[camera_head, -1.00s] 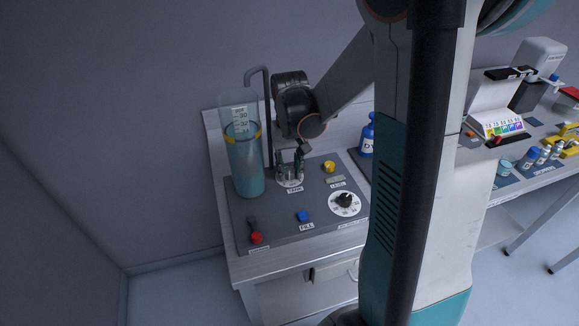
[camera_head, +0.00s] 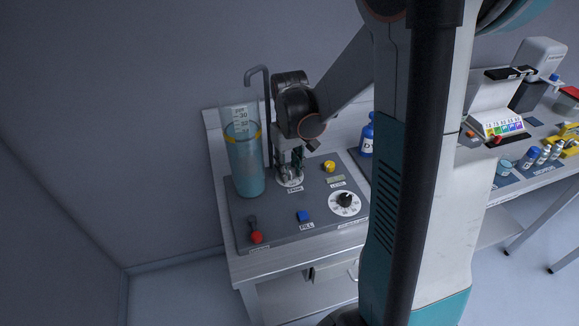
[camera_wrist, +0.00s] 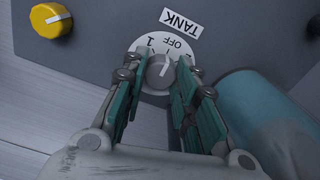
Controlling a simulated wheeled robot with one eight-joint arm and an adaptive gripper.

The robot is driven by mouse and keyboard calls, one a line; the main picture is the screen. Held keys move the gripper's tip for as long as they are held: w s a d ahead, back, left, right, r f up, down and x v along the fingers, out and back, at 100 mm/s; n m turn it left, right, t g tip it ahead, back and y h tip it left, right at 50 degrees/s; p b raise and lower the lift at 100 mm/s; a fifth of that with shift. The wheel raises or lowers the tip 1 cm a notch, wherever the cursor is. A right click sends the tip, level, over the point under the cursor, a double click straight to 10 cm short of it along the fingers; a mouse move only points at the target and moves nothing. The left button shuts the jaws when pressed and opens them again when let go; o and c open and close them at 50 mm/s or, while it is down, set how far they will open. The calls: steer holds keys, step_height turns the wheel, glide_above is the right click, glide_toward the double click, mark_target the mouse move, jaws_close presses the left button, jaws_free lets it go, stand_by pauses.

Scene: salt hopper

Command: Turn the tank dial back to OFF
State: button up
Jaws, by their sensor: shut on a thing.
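The tank dial (camera_wrist: 159,72) is a grey knob on a white round plate marked OFF and 1, beside the TANK label (camera_wrist: 181,22). My gripper (camera_wrist: 158,76) is shut on this knob, with one teal finger on each side. The knob's pale pointer line is aimed near OFF in the wrist view; its exact alignment is hard to tell. In the head view my gripper (camera_head: 290,170) reaches down over the dial plate (camera_head: 290,182), and the knob is mostly hidden by the fingers.
A clear cylinder (camera_head: 246,170) of bluish liquid stands left of the dial. The panel also holds a yellow knob (camera_head: 329,166), a black dial (camera_head: 345,200), a blue FILL button (camera_head: 302,216) and a red-ended lever (camera_head: 256,237). A blue bottle (camera_head: 367,140) stands right.

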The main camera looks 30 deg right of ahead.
mark_target(290, 170)
steer(key=o, duration=1.1)
step_height(290, 170, up, 12)
steer(key=shift+a, duration=0.1)
